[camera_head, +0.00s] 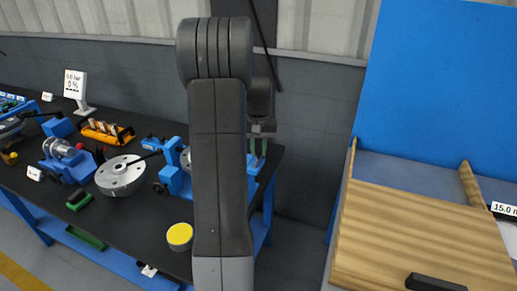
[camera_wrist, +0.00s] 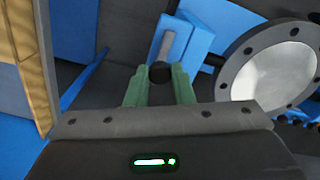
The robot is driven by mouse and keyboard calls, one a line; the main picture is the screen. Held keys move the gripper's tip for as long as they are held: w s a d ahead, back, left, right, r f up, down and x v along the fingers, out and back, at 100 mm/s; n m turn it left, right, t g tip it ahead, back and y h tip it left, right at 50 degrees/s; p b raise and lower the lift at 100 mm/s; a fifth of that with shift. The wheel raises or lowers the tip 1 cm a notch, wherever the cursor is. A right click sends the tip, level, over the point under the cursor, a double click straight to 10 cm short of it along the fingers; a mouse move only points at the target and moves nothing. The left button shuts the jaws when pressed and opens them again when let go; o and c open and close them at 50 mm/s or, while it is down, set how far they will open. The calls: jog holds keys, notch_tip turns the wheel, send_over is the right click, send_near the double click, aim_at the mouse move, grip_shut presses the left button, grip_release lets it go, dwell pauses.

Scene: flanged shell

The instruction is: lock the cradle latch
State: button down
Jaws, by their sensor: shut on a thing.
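My gripper (camera_wrist: 158,88) has green fingers, one on each side of a black round knob (camera_wrist: 158,72), and is shut on it. The knob sits at the end of a grey bar (camera_wrist: 167,46) on a blue block (camera_wrist: 186,42), which looks like the cradle's latch. A grey flanged disc (camera_wrist: 270,62) with bolt holes stands to the right in the wrist view. In the head view the blue cradle (camera_head: 176,181) is at the bench's right end, partly hidden behind my arm. My gripper (camera_head: 258,147) shows just right of my arm there; the knob is hidden.
The black bench (camera_head: 130,215) also carries a round grey disc (camera_head: 120,180), another blue fixture (camera_head: 68,165), an orange tray (camera_head: 106,131) and a yellow-topped puck (camera_head: 180,235). A wooden panel (camera_head: 420,235) and a blue board (camera_head: 445,90) stand to the right, across a floor gap.

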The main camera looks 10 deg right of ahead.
aim_at(255, 164)
jog(key=shift+s+a+b, duration=0.25)
jog(key=shift+s+a, duration=0.2)
jog(key=shift+s, duration=0.25)
jog(key=shift+s+a+b, duration=0.2)
jog(key=shift+s+a, duration=0.25)
jog(key=shift+s, duration=0.2)
jog(key=c, duration=1.2)
grip_release()
jog(key=shift+s+a, duration=0.1)
jog(key=shift+c, duration=0.2)
notch_tip(255, 164, up, 14)
jog(key=b, duration=0.1)
jog(key=shift+f, duration=0.1)
